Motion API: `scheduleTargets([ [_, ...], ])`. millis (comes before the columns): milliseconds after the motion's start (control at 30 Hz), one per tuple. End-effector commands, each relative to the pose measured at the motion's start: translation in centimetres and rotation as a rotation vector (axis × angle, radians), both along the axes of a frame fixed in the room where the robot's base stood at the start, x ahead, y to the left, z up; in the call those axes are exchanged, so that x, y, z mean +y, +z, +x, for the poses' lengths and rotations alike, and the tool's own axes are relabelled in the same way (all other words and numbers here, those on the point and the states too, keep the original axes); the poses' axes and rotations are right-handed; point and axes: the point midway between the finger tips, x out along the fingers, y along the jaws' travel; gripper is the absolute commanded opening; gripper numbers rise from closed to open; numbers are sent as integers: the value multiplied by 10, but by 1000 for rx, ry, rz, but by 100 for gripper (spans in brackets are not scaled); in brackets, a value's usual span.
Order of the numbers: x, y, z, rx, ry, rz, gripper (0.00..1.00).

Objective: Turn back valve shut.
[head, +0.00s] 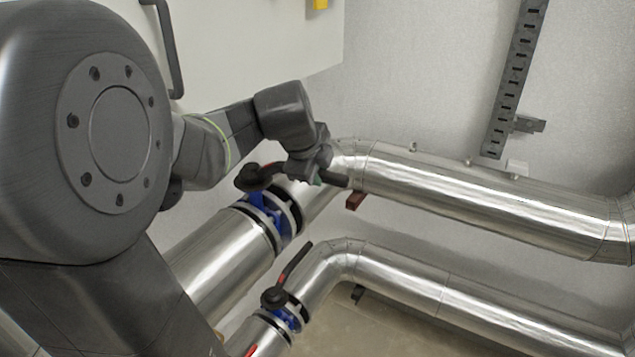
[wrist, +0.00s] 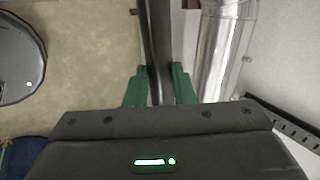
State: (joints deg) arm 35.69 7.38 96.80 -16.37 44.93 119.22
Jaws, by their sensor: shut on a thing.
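The back valve (head: 262,205) has a blue body between dark flanges on the thicker silver pipe, with a round black hub on top. The arm and gripper partly hide the lever in the head view.
A second valve (head: 285,316) with a blue body and a red and black lever sits on the lower pipe (head: 400,281) in front. The upper pipe (head: 470,198) runs right. A slotted metal rail (head: 517,75) is on the wall. A white cabinet (head: 250,45) stands behind my arm.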

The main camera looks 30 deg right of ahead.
Motion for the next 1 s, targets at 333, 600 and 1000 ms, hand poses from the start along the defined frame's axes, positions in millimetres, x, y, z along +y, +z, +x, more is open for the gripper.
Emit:
scheduleTargets([
  [333,15,-4,-6,3,-110,6,0],
  [600,17,-2,-7,4,-128,8,0],
  [1000,17,-2,-7,3,-126,7,44],
])
